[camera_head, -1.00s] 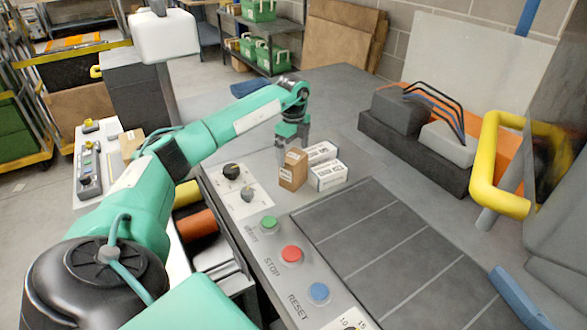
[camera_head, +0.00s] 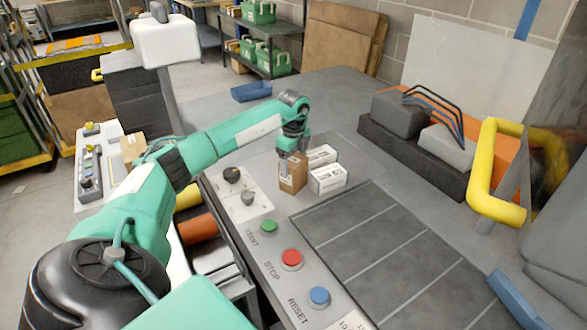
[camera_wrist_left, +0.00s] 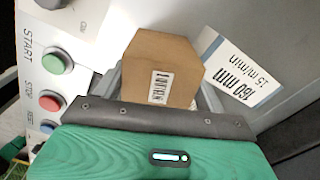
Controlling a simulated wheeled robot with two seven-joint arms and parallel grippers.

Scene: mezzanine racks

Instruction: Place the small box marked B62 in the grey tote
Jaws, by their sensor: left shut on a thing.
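In the left wrist view the brown box (camera_wrist_left: 160,68) sits between the fingers, with a white barcode label on the face toward me. The print is too small to read, so I cannot confirm B62. I cannot make out a grey tote for certain. My right gripper is not in view.
Knobs (camera_head: 232,174) and push buttons (camera_head: 291,258) lie left and in front. A blue tray (camera_head: 251,91) lies beyond. A yellow guard rail (camera_head: 486,165) rises at the right.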

